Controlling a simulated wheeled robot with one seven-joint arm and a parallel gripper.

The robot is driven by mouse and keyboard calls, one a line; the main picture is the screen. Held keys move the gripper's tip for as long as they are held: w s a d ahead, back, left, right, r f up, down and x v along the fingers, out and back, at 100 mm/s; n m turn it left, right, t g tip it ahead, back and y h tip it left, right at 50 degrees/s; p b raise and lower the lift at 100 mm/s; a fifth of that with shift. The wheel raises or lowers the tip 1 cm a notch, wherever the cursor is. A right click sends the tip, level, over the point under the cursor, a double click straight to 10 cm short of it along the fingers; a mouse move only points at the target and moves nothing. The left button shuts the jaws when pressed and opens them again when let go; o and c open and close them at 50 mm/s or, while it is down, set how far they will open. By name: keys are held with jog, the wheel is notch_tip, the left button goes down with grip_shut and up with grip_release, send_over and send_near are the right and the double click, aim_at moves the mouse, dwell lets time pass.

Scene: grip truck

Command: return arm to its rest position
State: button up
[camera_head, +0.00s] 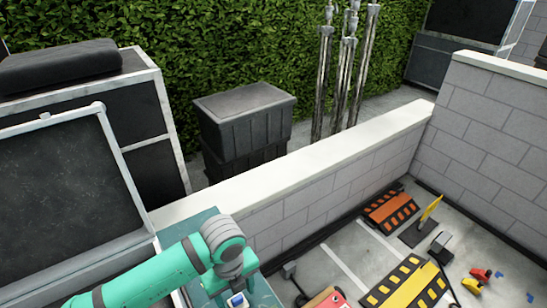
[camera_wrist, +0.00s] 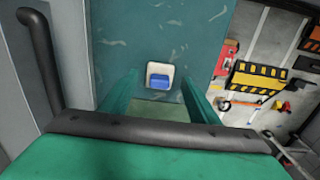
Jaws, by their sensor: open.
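My arm (camera_head: 150,276) is teal with dark grey joints and reaches in from the lower left of the head view. My gripper (camera_wrist: 160,100) is open in the wrist view, with its two teal fingers apart and nothing held between them. Below it, a small white item with a blue block (camera_wrist: 159,76) shows on a scuffed teal surface (camera_wrist: 190,25). The same white and blue item (camera_head: 237,300) shows at the bottom edge of the head view, just under my wrist. I cannot tell the exact height of the fingers above the surface.
A low block wall with a white cap (camera_head: 310,167) runs behind the arm. Black crates (camera_head: 245,125) and metal poles (camera_head: 345,75) stand beyond it. Yellow-black (camera_head: 405,286) and orange ramps (camera_head: 389,208) lie on the floor at right. A dark panelled case (camera_head: 60,190) stands at left.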

jog(key=shift+f, duration=0.1)
jog(key=shift+f, duration=0.2)
notch_tip(320, 180, up, 10)
jog(key=r, duration=0.1)
notch_tip(320, 180, down, 12)
jog(key=shift+f, duration=0.1)
notch_tip(320, 180, up, 10)
jog(key=shift+r, duration=0.1)
jog(key=w+d+f+n, duration=0.7)
jog(key=w+n, duration=0.5)
jog(key=n, duration=0.2)
jog(key=w+d+f+n, duration=0.8)
jog(key=w+d+n, duration=0.1)
jog(key=w+n, duration=0.3)
jog(key=shift+f+n, duration=0.3)
jog(key=shift+n, duration=0.6)
dwell(0.4)
jog(key=shift+d, duration=0.1)
